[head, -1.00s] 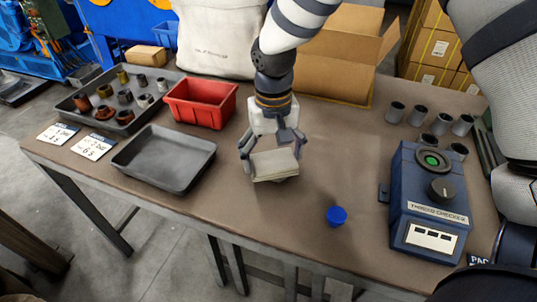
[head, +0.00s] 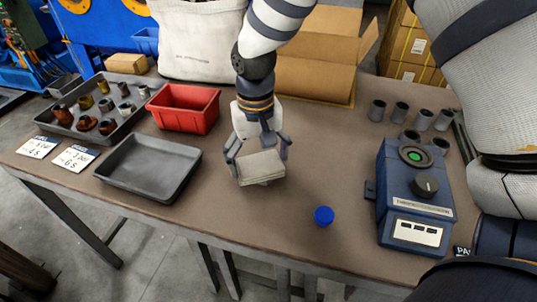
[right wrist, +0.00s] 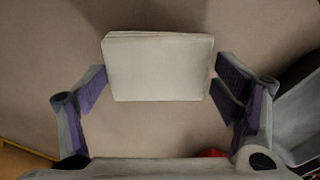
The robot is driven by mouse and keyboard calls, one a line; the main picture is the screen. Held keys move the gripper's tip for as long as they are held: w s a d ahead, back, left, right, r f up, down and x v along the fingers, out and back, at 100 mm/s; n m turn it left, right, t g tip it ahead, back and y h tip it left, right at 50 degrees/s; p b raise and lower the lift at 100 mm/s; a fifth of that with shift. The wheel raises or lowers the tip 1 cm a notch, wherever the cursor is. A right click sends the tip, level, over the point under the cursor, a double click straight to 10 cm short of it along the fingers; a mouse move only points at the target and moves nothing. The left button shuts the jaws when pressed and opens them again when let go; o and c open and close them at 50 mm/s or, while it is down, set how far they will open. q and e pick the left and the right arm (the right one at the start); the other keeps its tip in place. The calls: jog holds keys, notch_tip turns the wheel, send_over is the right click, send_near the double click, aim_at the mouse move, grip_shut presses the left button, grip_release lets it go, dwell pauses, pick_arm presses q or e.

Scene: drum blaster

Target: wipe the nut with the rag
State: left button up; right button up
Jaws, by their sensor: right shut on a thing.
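The rag (head: 261,168) is a folded pale grey-beige pad. My right gripper (head: 258,151) points down over the table and is shut on it; I cannot tell whether the pad touches the table top. In the right wrist view the rag (right wrist: 158,67) lies flat between the finger pads of my right gripper (right wrist: 160,85). I cannot single out the nut for sure. Several metal pieces, some rusty brown, stand in a grey tray (head: 112,137) at the back left, and a rusty ring-like piece (head: 87,123) there could be a nut. My left gripper is out of view.
An empty dark tray (head: 148,168) and a red bin (head: 185,110) are left of the rag. A small blue cap-like piece (head: 324,215) and a blue thread checker (head: 414,195) are to its right. Several grey sleeves (head: 400,111) stand behind the checker. A cardboard box (head: 315,75) is behind.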

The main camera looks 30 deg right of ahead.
aim_at(273, 159)
jog(key=shift+w+a, duration=0.15)
jog(key=shift+a, duration=0.45)
jog(key=shift+s+d, duration=0.2)
jog(key=shift+d, duration=0.5)
jog(key=shift+s+d, duration=0.2)
jog(key=shift+d, duration=0.55)
jog(key=shift+s+d, duration=0.2)
jog(key=shift+d, duration=0.5)
jog(key=shift+r, duration=3)
jog(key=s+a+f+n, duration=0.1)
jog(key=s+a, duration=0.1)
jog(key=s+a+n, duration=0.1)
jog(key=s+a, duration=0.1)
jog(key=a, duration=0.1)
jog(key=s+a+f+n, duration=0.1)
jog(key=s+a, duration=0.1)
jog(key=a, duration=0.1)
jog(key=shift+s+a+f, duration=0.2)
jog(key=shift+s+f, duration=0.05)
jog(key=shift+f, duration=0.05)
